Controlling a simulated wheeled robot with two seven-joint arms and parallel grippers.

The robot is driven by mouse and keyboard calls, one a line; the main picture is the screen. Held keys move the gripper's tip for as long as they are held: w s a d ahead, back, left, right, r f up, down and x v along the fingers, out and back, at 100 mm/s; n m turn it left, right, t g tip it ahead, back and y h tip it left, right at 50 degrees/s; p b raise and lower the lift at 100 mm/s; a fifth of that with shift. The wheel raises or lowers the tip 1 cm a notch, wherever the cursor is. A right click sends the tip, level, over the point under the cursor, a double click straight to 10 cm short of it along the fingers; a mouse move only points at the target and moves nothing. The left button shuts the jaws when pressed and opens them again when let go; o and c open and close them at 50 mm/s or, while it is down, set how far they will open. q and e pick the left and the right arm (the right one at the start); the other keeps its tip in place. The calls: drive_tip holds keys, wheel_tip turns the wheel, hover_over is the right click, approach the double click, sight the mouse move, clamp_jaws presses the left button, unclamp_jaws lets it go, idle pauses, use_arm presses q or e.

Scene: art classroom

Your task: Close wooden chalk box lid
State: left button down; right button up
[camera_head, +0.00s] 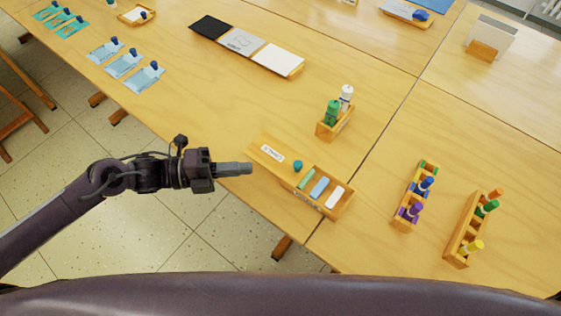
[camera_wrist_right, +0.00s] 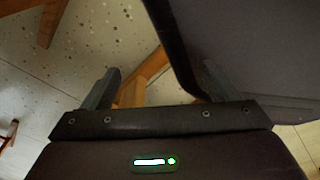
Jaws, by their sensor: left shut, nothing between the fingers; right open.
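The wooden chalk box (camera_head: 339,209) stands near the front edge of the table. Green, blue and white chalk sticks show in its uncovered part. Its wooden lid (camera_head: 283,163) extends to the upper left of the chalk, with a white label and a teal knob (camera_head: 298,166). My left gripper (camera_head: 250,168) is shut and empty, just left of the lid, near the table's front edge. In the head view it looks close to the lid's left end; I cannot tell if they touch. My right gripper (camera_wrist_right: 161,70) is open and empty in the right wrist view, away from the box.
A wooden holder (camera_head: 334,128) with green and white bottles stands behind the box.

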sight(293, 165)
use_arm(q)
drive_tip(key=d, duration=0.2)
drive_tip(key=w+d, duration=0.1)
drive_tip(key=d, duration=0.2)
drive_tip(key=d+p, duration=0.1)
drive_tip(key=d, duration=0.1)
drive_tip(key=shift+w+d+f, duration=0.15)
drive_tip(key=shift+d+f, duration=0.25)
drive_tip(key=shift+d, duration=0.3)
use_arm(e)
drive_tip(key=s, duration=0.3)
drive_tip(key=shift+s+d, duration=0.1)
drive_tip(key=shift+d, duration=0.3)
